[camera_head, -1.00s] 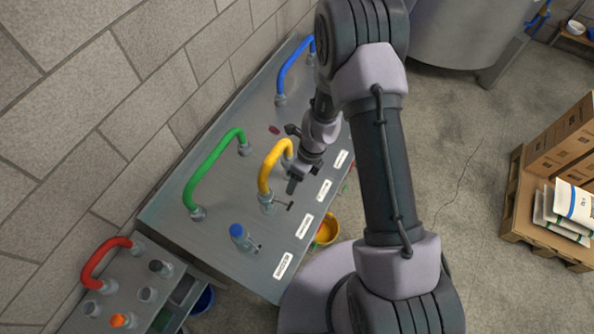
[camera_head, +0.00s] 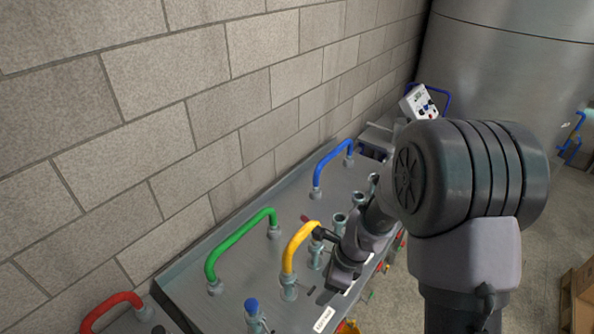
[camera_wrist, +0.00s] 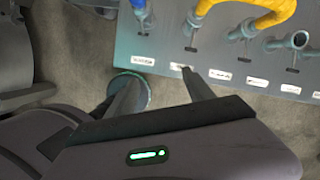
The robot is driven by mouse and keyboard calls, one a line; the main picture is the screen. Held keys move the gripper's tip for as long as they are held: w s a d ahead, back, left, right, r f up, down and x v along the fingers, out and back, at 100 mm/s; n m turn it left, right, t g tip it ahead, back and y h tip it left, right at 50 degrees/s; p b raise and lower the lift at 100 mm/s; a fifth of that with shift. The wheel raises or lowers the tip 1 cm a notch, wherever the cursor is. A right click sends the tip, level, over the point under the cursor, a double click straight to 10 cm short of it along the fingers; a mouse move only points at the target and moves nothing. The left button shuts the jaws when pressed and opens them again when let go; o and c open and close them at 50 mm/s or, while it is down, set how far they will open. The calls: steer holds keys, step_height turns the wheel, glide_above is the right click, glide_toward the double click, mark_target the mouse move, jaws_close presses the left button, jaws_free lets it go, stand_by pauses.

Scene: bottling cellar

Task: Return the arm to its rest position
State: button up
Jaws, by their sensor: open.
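My gripper (camera_head: 322,292) is in front of the steel bench, just right of the yellow hose (camera_head: 297,247) in the head view. Its arm reaches in from the right. In the wrist view the two fingers of my gripper (camera_wrist: 166,86) are spread apart with nothing between them. The bench's labelled front edge (camera_wrist: 225,72) lies beyond the fingertips there, and the yellow hose (camera_wrist: 270,14) arches at the top. In the head view my arm hides part of the bench's right side.
Green (camera_head: 240,236), blue (camera_head: 330,160) and red (camera_head: 110,304) hoses arch along the bench. A block wall (camera_head: 200,120) stands behind. A metal tank (camera_head: 510,60) and a white control box (camera_head: 418,102) are at the back. Bare floor (camera_head: 555,215) shows at right.

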steer(key=s+d+n+t+b, duration=0.1)
steer(key=s+n+t+b, duration=0.1)
steer(key=s+n+b, duration=0.6)
steer(key=s+d+n+t+h+b, duration=0.1)
steer(key=s+d+n+t+b, duration=0.1)
steer(key=s+n+b, duration=0.6)
steer(key=s+r+t+b, duration=0.1)
steer(key=s+b, duration=0.2)
steer(key=b, duration=0.4)
steer(key=shift+s+n+b, duration=0.3)
steer(key=shift+n+b, duration=0.05)
steer(key=shift+n, duration=0.05)
